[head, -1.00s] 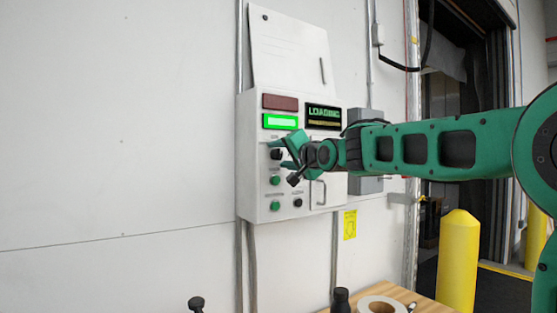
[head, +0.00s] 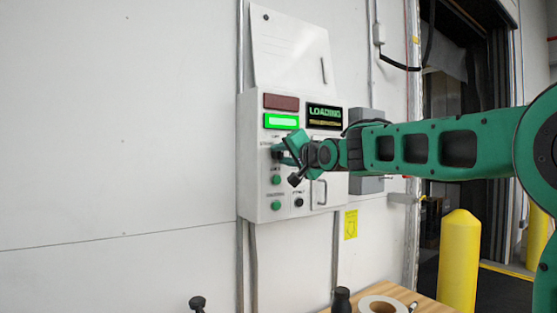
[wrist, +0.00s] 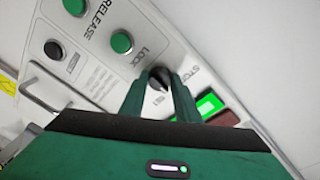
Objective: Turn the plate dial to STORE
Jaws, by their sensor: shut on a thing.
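The plate dial (wrist: 158,79) is a black knob on the white control box (head: 262,208). In the wrist view it sits between the two green fingers of my gripper (wrist: 158,84), which is shut on it. Part of a "STO…" label shows to the right of the dial. The exact dial setting is hard to read. In the head view my gripper (head: 286,149) is against the box front and mostly hides the dial. The box's display (head: 324,116) reads LOADING in green.
A green lamp (head: 281,121) is lit below a dark red lamp (head: 281,102). Green buttons (head: 276,180) and a black button (head: 299,202) sit below the dial. A door handle (head: 319,193) is beside them. A wooden table (head: 425,305) and yellow post (head: 459,260) stand at lower right.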

